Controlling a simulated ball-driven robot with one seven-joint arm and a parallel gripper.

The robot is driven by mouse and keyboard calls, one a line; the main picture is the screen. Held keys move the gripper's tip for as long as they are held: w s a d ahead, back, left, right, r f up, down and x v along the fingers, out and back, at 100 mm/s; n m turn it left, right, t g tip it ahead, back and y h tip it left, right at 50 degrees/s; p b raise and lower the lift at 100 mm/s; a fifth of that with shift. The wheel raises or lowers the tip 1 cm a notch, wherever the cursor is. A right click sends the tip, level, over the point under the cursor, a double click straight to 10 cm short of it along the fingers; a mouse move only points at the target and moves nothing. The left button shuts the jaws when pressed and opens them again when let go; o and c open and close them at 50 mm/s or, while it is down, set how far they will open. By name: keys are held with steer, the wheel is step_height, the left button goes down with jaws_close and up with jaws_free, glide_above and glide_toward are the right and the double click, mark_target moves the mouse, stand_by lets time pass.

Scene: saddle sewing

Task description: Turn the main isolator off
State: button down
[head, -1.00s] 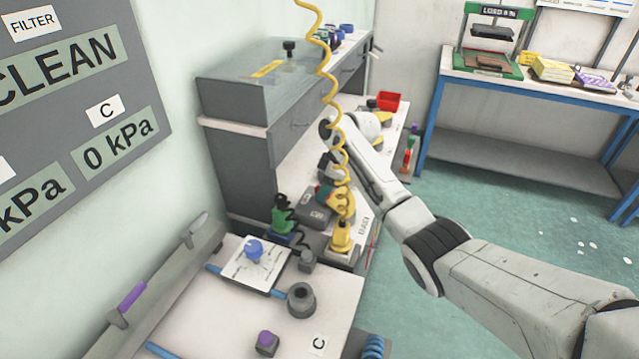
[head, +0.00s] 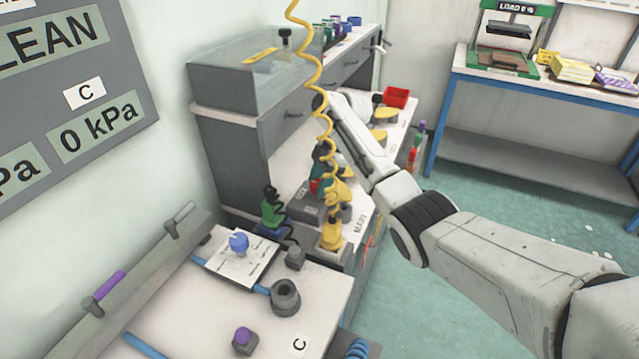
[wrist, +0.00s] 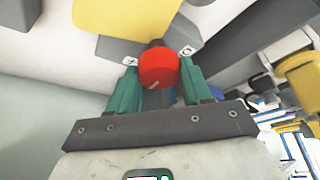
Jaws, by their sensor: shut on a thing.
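A round red knob (wrist: 158,68) with a pale pointer line, which looks like the main isolator, shows in the wrist view beside a yellow panel (wrist: 125,18). Small white tags with marks sit to its left and right. My gripper (wrist: 158,80) has its two green fingers on either side of the knob, shut on it. In the head view my gripper (head: 318,187) is small and partly hidden behind the coiled yellow cable and my arm, low over the bench, so the knob's turn is hard to read there.
A coiled yellow cable (head: 322,95) hangs in front of my gripper. A yellow fitting (head: 332,232) and a green fitting (head: 271,212) stand nearby on the bench. A grey cabinet (head: 225,150) rises behind to the left. Open floor (head: 480,200) lies to the right.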

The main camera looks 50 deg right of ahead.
mark_target(333, 192)
stand_by(0.4)
steer(key=shift+c, duration=2.4)
jaws_free()
steer(key=shift+r, duration=0.1)
steer(key=v, duration=1)
steer(key=shift+r+b, duration=0.3)
steer(key=shift+b, duration=0.05)
steer(key=shift+d, duration=0.1)
